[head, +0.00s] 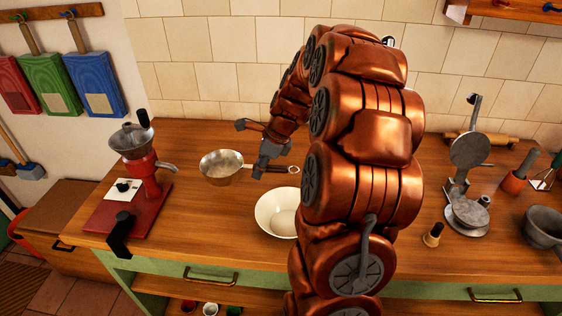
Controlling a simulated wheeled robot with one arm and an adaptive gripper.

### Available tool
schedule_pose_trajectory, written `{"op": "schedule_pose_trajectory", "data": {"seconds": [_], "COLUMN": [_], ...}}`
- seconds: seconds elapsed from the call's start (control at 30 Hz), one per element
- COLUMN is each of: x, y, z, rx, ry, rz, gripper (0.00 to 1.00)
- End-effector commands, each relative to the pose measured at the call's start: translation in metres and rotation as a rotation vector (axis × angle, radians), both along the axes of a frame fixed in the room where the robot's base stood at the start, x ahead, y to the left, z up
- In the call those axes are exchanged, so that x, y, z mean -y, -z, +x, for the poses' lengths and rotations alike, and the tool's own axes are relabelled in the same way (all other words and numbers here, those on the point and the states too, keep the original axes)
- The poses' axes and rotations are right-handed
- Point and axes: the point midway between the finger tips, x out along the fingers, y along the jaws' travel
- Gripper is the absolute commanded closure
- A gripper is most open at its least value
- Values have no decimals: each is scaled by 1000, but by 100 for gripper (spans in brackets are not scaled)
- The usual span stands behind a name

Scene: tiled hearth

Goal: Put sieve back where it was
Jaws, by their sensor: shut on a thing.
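The sieve (226,175) is a round metal bowl with a dark handle that points right and ends in a ring. It is over the back middle-left of the wooden counter, level or nearly so. My gripper (262,168) is shut on the sieve's handle, between the bowl and the end ring. The fingers hide part of the handle. I cannot tell whether the sieve touches the counter or hangs just above it. A cream bowl (274,212) stands in front of the handle, to the lower right of the sieve, partly hidden by my arm.
A red hand-cranked grinder (142,170) stands at left on a red board. Right of my arm are a metal press (466,170), a small brush-like tool (433,235), a rolling pin (480,139) and a grey mortar (543,227). Free counter lies between the grinder and cream bowl.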

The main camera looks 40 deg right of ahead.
Motion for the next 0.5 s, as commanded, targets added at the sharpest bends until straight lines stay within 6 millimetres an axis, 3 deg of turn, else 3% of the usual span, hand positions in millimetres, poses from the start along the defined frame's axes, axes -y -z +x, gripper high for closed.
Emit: {"op": "schedule_pose_trajectory", "data": {"seconds": [0.5], "x": [94], "y": [6], "z": [2], "rx": [-1], "ry": [3], "rz": [1], "gripper": [100]}}
